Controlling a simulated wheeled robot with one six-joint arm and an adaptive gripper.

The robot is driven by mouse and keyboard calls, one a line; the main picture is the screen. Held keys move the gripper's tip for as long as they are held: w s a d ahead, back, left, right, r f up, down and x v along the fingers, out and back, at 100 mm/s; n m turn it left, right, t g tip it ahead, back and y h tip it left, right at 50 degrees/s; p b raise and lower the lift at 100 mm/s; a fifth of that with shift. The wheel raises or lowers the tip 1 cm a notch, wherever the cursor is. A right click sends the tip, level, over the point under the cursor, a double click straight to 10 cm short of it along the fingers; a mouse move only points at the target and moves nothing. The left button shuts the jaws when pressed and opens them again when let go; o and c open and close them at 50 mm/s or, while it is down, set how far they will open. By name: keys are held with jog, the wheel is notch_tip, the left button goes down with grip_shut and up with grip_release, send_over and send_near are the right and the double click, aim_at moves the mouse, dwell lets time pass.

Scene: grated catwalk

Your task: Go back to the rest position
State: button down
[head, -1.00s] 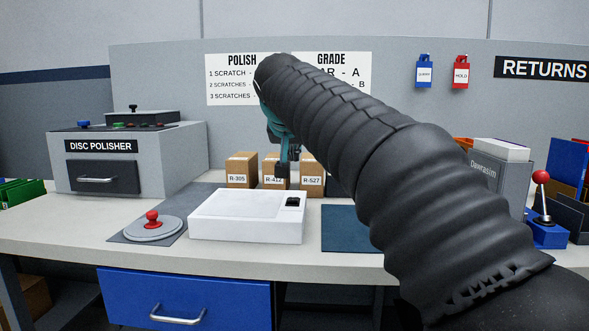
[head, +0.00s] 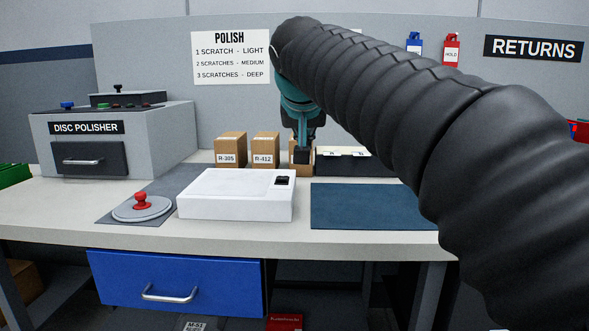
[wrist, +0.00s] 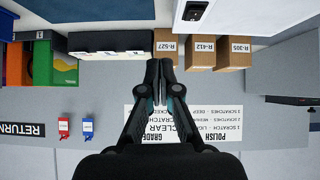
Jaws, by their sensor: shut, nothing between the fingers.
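My gripper (head: 303,152) is at the end of my black-sleeved arm, in front of the right-hand brown box in the head view. In the wrist view my gripper (wrist: 158,78) points at the bench, its two dark fingers together with nothing between them. The wrist picture shows the scene upside down. The fingertips overlap the edge of box R-527 (wrist: 165,42) there; I cannot tell how far apart they are.
A blue mat (head: 365,215) lies bare at right.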

jog(key=s+d+f+g, duration=0.1)
jog(key=s+d+f, duration=0.4)
jog(key=s+f, duration=0.4)
jog(key=s+d+f+g, duration=0.1)
jog(key=s+d+f, duration=0.3)
jog(key=s+f, duration=0.6)
jog(key=s+d+f+g, duration=0.2)
jog(key=s+d+f, duration=0.3)
jog(key=s+f, duration=0.4)
notch_tip(320, 180, down, 3)
jog(key=shift+s+d+r+y, duration=0.1)
jog(key=shift+s+d+y, duration=0.2)
jog(key=shift+d, duration=0.05)
